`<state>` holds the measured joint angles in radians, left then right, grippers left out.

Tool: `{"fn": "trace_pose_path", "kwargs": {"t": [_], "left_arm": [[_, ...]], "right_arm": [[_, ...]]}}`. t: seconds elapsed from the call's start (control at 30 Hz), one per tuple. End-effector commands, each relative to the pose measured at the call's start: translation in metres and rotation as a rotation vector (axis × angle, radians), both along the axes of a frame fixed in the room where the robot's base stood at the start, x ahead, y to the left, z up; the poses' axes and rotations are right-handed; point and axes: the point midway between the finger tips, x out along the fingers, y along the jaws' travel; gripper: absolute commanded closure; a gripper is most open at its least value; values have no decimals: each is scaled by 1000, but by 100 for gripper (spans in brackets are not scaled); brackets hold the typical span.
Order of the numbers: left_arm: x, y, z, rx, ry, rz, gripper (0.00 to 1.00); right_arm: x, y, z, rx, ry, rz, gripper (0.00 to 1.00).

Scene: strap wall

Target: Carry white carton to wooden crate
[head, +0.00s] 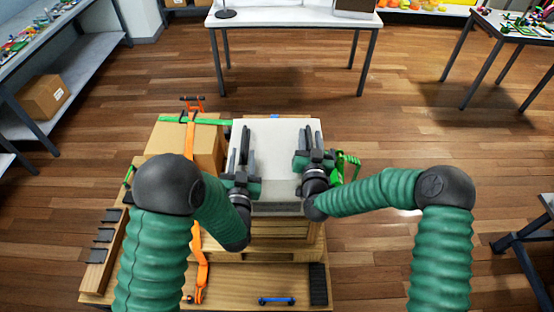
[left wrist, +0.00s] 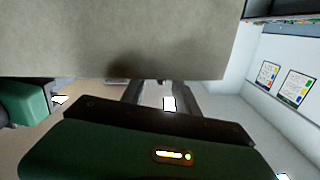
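The white carton (head: 277,150) is at the middle of the head view, above the slatted wooden crate (head: 285,232). I cannot tell whether it rests on the crate or is held just over it. A large pale face, likely the carton (left wrist: 120,35), fills the top of the left wrist view. My left gripper (head: 243,143) is over the carton's left part, fingers apart; they also show in the left wrist view (left wrist: 160,88), close to the pale face's lower edge. My right gripper (head: 310,136) is over the carton's right part, fingers apart. Contact with the carton is unclear.
A brown box (head: 185,145) with green and orange straps stands just left of the carton. A white table (head: 290,17) stands behind. Open floor lies to the right.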

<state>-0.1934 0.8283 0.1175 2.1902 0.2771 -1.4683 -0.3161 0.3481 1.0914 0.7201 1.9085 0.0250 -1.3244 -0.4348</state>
Motion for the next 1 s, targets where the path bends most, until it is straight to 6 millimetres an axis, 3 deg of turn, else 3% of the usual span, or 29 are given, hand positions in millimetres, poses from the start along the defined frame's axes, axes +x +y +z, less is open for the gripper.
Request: {"fn": "trace_pose_path", "kwargs": {"t": [0.13, 0.33, 0.47, 0.73, 0.87, 1.0], "left_arm": [[-30, 0, 0, -1, 0, -1, 63], [-43, 0, 1, 0, -2, 0, 63], [-43, 0, 1, -1, -3, 0, 63], [-43, 0, 1, -1, -3, 0, 63], [-42, 0, 1, -1, -3, 0, 63], [-42, 0, 0, -1, -3, 0, 63]], "right_arm": [[0, 0, 0, 0, 0, 0, 64], [-5, 0, -1, -1, 2, 1, 64], [-30, 0, -1, -2, 3, 4, 64], [-98, -1, -1, -2, 3, 3, 64], [-115, -1, -2, 0, 2, 1, 64], [-120, -1, -1, 0, 0, 0, 64]]}}
